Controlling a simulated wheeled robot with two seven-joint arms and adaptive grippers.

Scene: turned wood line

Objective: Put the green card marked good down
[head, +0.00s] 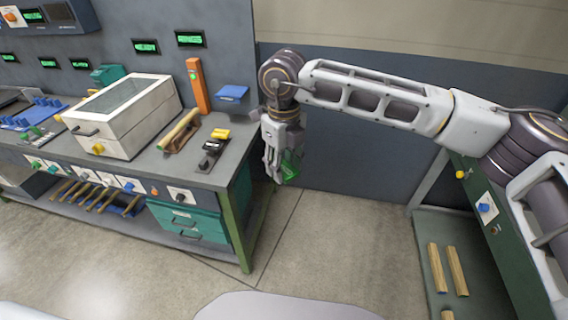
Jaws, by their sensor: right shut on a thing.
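My right arm comes in from the right, and its gripper (280,178) points down just past the right end of the workbench (215,165). It is shut on a green card (292,165), held in the air in front of the grey wall. The fingers cover part of the card, and any marking on it is too small to read. My left gripper is not in view.
On the bench are a white box with a glass lid (150,112), an orange post (198,88), a wooden-handled tool (180,130) and a black-and-yellow device (213,148). A green stand with wooden sticks (437,268) is at lower right. The floor between is clear.

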